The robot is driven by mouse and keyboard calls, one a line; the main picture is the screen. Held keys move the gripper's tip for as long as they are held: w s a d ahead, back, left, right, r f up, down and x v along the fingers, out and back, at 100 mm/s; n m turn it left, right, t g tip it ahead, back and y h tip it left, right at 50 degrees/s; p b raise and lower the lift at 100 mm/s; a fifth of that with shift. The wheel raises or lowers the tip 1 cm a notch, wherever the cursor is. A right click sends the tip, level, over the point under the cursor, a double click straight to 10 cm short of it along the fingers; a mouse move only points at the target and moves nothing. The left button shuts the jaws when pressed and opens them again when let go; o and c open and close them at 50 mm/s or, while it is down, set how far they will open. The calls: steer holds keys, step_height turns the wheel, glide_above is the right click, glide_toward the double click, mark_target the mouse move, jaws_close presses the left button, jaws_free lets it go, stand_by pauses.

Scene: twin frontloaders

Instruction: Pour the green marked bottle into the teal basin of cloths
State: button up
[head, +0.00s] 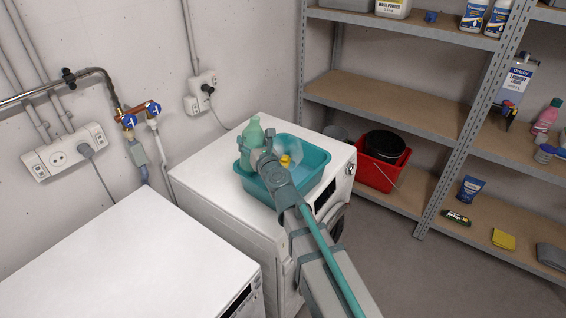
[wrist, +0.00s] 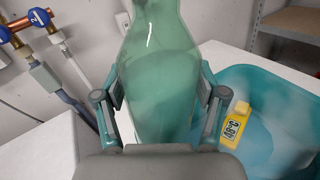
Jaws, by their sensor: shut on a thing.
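The green translucent bottle (head: 252,133) is upright at the back left of the teal basin in the head view. It fills the middle of the wrist view (wrist: 158,60). My gripper (wrist: 160,100) is shut on it, one finger on each side; in the head view my gripper (head: 250,149) partly hides it. No marking shows on the bottle. The teal basin (head: 317,178) stands on the right-hand white machine, just right of the bottle in the wrist view (wrist: 270,75). Pale blue and whitish contents show inside; I cannot make out separate cloths. Whether the bottle's base touches anything is hidden.
A small yellow bottle (wrist: 236,122) with a dark-printed label is at the basin. A second white machine top (head: 130,245) is clear at the left. Pipes with blue valves (head: 140,115) run along the wall. Shelves (head: 390,105) and a red crate (head: 380,174) stand right.

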steer(key=shift+w+d+m, duration=0.1)
steer(key=shift+d+m, duration=0.1)
steer(key=shift+m, duration=0.8)
steer(key=shift+w+d+f+m, duration=0.15)
steer(key=shift+d+m, duration=0.1)
steer(key=shift+m, duration=0.6)
steer(key=shift+w+d+f+m, duration=0.1)
steer(key=shift+d+m, duration=0.1)
steer(key=shift+m, duration=0.65)
steer(key=shift+s+a+r+m+p, duration=0.1)
steer(key=shift+r+m+p, duration=0.55)
steer(key=shift+m, duration=0.25)
steer(key=shift+a+f+m+b, duration=0.2)
steer(key=shift+f+m+b, duration=0.55)
steer(key=shift+f, duration=0.25)
steer(key=shift+s, duration=0.1)
steer(key=shift+s+a+f+m, duration=0.1)
steer(key=shift+a+m, duration=0.05)
steer(key=shift+m, duration=0.4)
steer(key=shift+a+f+m, duration=0.1)
steer(key=shift+m, duration=0.4)
steer(key=shift+f+m+b, duration=0.8)
steer(key=shift+f+b, duration=0.1)
steer(key=shift+w+d+f+m, duration=0.2)
steer(key=shift+d+m, duration=0.15)
steer(key=shift+m, duration=0.55)
steer(key=shift+f, duration=0.2)
